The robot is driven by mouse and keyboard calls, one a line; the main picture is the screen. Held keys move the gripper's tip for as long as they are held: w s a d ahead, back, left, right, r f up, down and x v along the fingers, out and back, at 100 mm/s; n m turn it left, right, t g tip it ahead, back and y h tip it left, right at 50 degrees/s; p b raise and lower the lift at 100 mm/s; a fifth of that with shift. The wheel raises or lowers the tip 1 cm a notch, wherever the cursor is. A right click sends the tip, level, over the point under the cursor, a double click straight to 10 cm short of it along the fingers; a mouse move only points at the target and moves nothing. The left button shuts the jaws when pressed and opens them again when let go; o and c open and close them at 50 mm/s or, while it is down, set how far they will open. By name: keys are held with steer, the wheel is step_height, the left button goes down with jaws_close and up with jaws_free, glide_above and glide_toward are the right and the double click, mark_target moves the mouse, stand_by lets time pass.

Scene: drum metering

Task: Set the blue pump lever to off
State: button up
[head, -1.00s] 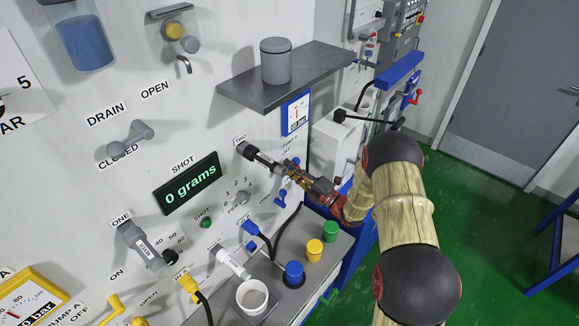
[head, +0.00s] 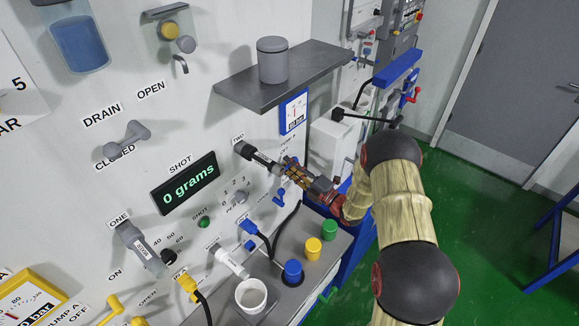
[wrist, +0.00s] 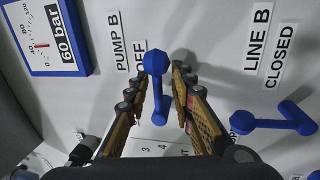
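The blue pump lever (wrist: 158,88) is on the white panel beside the PUMP B label and the word OFF (wrist: 140,62). In the wrist view it runs up and down the picture, its upper end level with OFF. My gripper (wrist: 160,78) is open around it, one finger on each side, with gaps visible; I see no clear grip. In the head view my gripper (head: 291,172) is at the panel below the shelf and hides this lever.
A second blue lever, by LINE B CLOSED (wrist: 275,118), sits right of my gripper in the wrist view. A blue-framed gauge (wrist: 48,38) is at upper left. In the head view a grey shelf (head: 300,85) juts out above my gripper, and a counter with coloured knobs lies below.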

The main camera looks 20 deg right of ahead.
steer(key=shift+a, duration=0.15)
steer(key=v, duration=1.2)
steer(key=shift+n, duration=0.3)
